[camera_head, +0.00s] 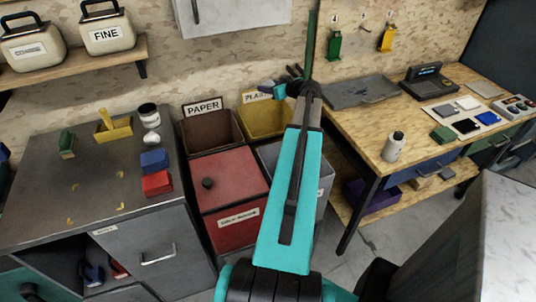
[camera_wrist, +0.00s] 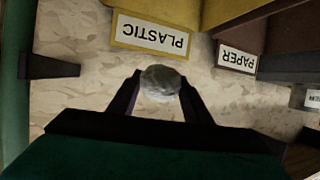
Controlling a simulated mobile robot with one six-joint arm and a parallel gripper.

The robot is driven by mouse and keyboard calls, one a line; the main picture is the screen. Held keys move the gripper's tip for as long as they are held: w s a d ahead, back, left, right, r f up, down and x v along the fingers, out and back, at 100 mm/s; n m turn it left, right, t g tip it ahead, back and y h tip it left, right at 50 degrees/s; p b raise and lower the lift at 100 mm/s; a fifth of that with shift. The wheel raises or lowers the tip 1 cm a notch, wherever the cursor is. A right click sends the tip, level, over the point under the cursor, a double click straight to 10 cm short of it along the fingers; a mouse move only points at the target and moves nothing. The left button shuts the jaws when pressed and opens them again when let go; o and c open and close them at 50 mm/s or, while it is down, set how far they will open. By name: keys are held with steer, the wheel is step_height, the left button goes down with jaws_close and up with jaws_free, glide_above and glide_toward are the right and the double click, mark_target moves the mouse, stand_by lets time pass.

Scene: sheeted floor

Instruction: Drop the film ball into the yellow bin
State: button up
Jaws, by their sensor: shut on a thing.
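The film ball (camera_wrist: 160,83), grey and crumpled, is pinched between the two dark fingertips of my gripper (camera_wrist: 161,88) in the wrist view. In the head view I cannot make out the ball. The yellow bin (camera_head: 262,126) stands against the back wall, with a "PLASTIC" label on its raised back; my wrist partly covers the label. In the wrist view the yellow bin (camera_wrist: 222,12) is upside down at the top edge, with its label panel below it. My gripper is near the height of that panel; I cannot tell whether the ball is over the opening.
The brown "PAPER" bin (camera_head: 212,133) is left of the yellow one. A red lidded bin (camera_head: 228,185) and a grey bin (camera_head: 325,180) stand in front. A metal cabinet (camera_head: 100,190) is at left, a wooden workbench (camera_head: 400,125) at right.

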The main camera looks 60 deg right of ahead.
steer(key=o, duration=1.1)
steer(key=shift+o, duration=0.2)
steer(key=shift+s, duration=0.1)
steer(key=b+v, duration=0.3)
steer(key=v, duration=1)
steer(key=shift+s+a+r, duration=0.15)
steer(key=shift+s+r, duration=0.05)
steer(key=shift+s, duration=0.1)
